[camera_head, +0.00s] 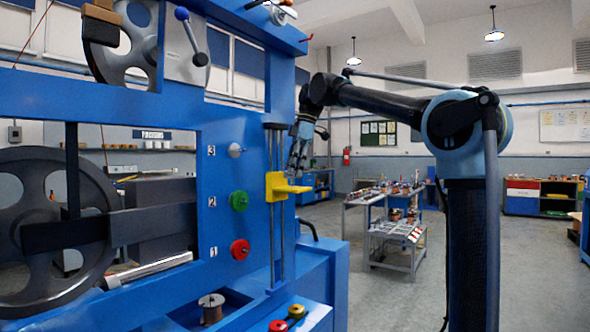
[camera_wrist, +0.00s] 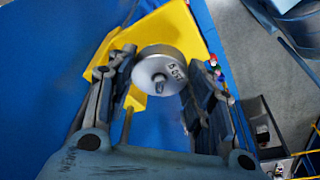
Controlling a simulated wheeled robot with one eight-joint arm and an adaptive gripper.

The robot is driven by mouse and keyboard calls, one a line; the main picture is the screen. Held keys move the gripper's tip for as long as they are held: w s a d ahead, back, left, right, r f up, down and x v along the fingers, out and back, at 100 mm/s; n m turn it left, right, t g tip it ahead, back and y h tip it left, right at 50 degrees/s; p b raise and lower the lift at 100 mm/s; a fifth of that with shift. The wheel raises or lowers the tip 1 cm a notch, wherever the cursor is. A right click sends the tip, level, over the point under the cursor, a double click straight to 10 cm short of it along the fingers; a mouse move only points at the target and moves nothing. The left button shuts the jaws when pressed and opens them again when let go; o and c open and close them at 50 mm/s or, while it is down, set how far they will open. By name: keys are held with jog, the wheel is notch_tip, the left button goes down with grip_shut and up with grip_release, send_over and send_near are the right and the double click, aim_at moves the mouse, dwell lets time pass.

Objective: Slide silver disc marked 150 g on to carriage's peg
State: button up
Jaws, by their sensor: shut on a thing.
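The silver disc (camera_wrist: 154,62) is between the fingers of my gripper (camera_wrist: 158,88) in the wrist view. Its flat face shows dark marking that looks like 150 g, and a small grey stub at its middle; I cannot tell whether the stub is the peg. The yellow carriage (camera_wrist: 190,35) lies just behind the disc. In the head view the carriage (camera_head: 279,187) sits on upright rods on the blue machine, and my gripper (camera_head: 297,165) is right above its plate. The disc cannot be made out there.
Left of the carriage, the machine's panel carries a red disc (camera_head: 240,250) at 1, a green disc (camera_head: 239,201) at 2 and a small silver piece (camera_head: 236,150) at 3. A spool (camera_head: 211,308) stands below. Carts (camera_head: 398,240) stand farther back on open floor.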

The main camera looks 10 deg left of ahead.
aim_at(294, 187)
jog(key=shift+f, duration=0.25)
jog(key=shift+f, duration=0.35)
jog(key=shift+f, duration=0.4)
dwell(0.4)
jog(key=shift+f, duration=0.35)
jog(key=shift+f, duration=0.3)
jog(key=o, duration=1.3)
jog(key=shift+r, duration=0.1)
jog(key=v, duration=1.1)
jog(key=shift+w+d+r, duration=0.1)
jog(key=shift+w+r, duration=0.05)
jog(key=shift+r, duration=0.2)
